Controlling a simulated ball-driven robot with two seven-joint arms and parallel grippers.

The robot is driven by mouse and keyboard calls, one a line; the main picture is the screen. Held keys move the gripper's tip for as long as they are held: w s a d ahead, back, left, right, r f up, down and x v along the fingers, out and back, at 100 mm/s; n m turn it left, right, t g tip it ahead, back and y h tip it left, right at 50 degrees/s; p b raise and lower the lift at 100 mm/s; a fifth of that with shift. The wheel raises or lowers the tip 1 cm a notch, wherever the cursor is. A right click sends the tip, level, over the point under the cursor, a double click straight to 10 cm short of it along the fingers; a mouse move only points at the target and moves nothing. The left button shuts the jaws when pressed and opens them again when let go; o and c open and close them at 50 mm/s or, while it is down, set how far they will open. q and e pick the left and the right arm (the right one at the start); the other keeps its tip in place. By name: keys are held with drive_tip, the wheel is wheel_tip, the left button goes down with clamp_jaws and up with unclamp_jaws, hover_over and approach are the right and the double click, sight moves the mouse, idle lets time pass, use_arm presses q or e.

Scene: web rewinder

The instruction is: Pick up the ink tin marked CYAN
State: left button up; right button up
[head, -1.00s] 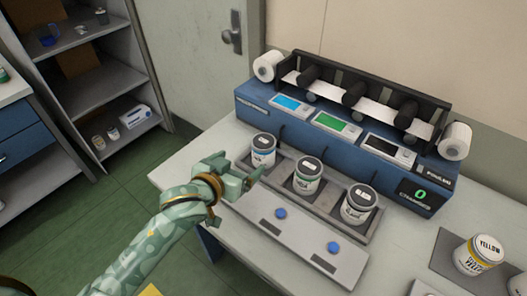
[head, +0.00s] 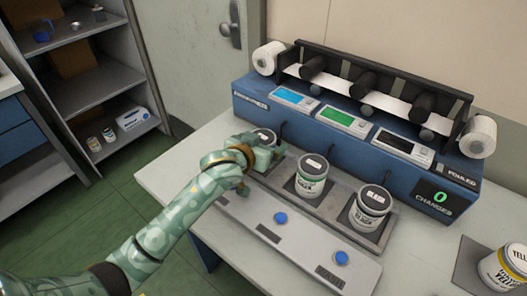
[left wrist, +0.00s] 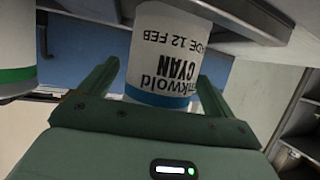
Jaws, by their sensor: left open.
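The ink tin marked CYAN (left wrist: 165,45) is white with a blue band and appears upside down in the left wrist view. In the head view only its dark lid (head: 264,135) shows, behind my gripper, at the left end of the tin tray (head: 335,213). My left gripper (head: 262,155) is open, its two fingers on either side of the tin in the left wrist view (left wrist: 158,75). I cannot tell whether the fingers touch it. My right gripper is not in view.
A green-banded tin (head: 310,178) and a dark-banded tin (head: 370,208) stand to the right on the tray. The blue rewinder (head: 300,125) is close behind. Blue knobs (head: 281,218) are on the front plate. A yellow tin (head: 505,270) stands at far right.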

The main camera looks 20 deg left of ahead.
use_arm(q)
drive_tip(key=shift+s+r, duration=0.1)
drive_tip(key=shift+r, duration=0.05)
drive_tip(key=shift+c, duration=0.3)
drive_tip(key=c, duration=1.3)
drive_tip(key=shift+r, duration=0.1)
